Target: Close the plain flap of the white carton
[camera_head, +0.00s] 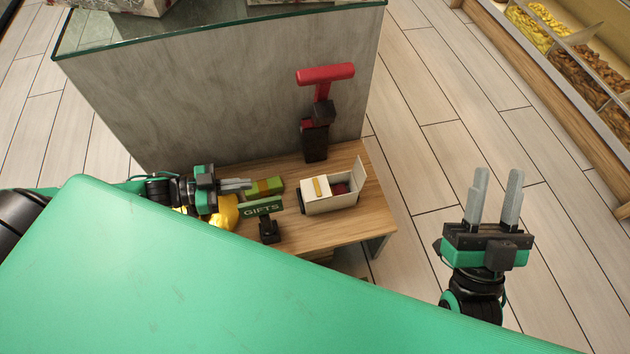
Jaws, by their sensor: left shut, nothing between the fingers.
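The white carton (330,203) stands on the wooden table. Its plain flap (359,178) stands up at the carton's right end. Another flap with a gold strip (316,187) lies over the left part of the top. A dark red item (341,188) shows inside the open right part. My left gripper (248,184) is shut and empty, to the left of the carton and apart from it, near the green box. My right gripper (497,195) is open and empty, over the floor to the right of the table.
A green box (266,187) and a GIFTS sign (262,208) stand left of the carton. A yellow object (225,212) is partly hidden by my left gripper. A red-handled tool (325,75) stands behind the carton. The table's right edge is clear.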

